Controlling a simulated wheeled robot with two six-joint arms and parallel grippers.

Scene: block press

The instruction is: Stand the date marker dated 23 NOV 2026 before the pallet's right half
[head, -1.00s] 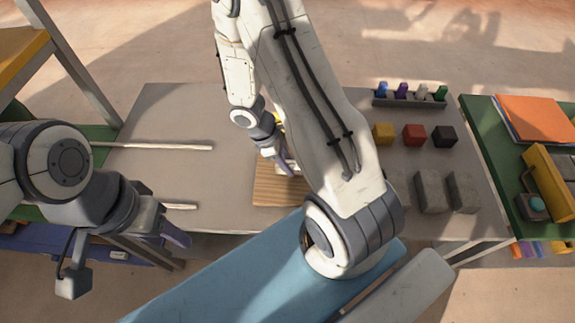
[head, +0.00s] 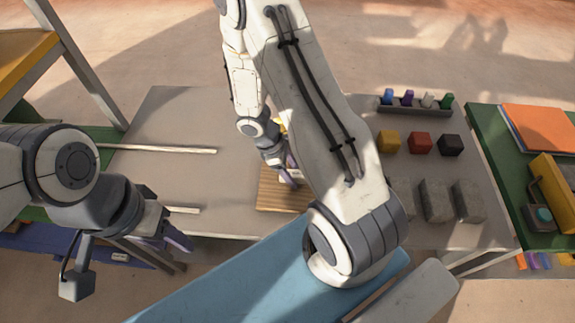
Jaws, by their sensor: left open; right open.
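The wooden pallet (head: 275,197) lies on the grey table, partly hidden by my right arm. My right gripper (head: 289,174) is open, low over the pallet's visible part. Something small, white and yellow shows beside its fingers; I cannot tell what it is or whether it is between them. I cannot make out a date marker or any printed date. The pallet's right half is behind my arm. My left gripper (head: 178,238) is open and empty near the table's front left edge, away from the pallet.
A yellow block (head: 389,141), a red block (head: 419,143) and a black block (head: 450,145) stand right on the table. Grey blocks (head: 437,200) stand in front, a rack (head: 415,107) with coloured pieces behind. Two pale rails (head: 160,149) lie left, with bare table between.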

